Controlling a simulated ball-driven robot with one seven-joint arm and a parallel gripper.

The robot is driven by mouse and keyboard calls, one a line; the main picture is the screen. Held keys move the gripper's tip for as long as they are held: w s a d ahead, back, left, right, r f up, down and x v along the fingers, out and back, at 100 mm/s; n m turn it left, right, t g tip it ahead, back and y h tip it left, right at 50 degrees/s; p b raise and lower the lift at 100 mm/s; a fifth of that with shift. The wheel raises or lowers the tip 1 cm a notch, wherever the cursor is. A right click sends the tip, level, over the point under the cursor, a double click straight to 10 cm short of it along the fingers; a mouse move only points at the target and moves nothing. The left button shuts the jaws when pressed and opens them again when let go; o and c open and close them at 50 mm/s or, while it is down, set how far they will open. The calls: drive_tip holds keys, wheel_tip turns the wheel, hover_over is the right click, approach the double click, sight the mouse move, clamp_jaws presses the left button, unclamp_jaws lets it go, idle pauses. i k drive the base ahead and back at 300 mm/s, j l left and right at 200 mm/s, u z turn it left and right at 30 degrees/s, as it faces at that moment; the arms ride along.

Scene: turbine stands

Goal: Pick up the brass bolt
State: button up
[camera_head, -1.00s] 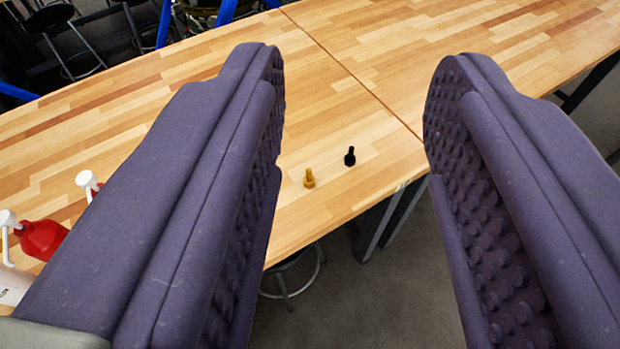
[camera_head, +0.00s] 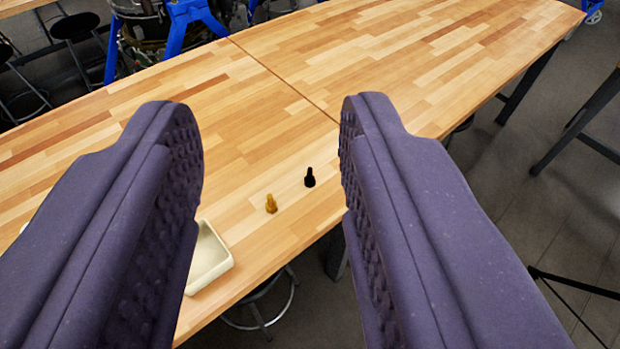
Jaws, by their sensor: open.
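The brass bolt (camera_head: 271,204) is small and yellow-gold and stands upright on the wooden table (camera_head: 270,130), near its front edge. In the picture it lies between the two purple padded fingers of my gripper (camera_head: 272,125), and beyond them. My gripper is open, with nothing between its fingers. The fingers hide parts of the table to the left and right.
A black bolt (camera_head: 310,178) stands upright close to the brass bolt, behind it and to the right. A cream tray (camera_head: 212,262) sits at the table edge beside the left finger. Stools (camera_head: 262,308) stand below the edge. Blue stands (camera_head: 185,25) are behind the table.

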sight(271, 205)
drive_tip(key=i+j, duration=0.15)
drive_tip(key=i, duration=0.45)
drive_tip(key=i+j, duration=0.1)
drive_tip(key=i, duration=0.55)
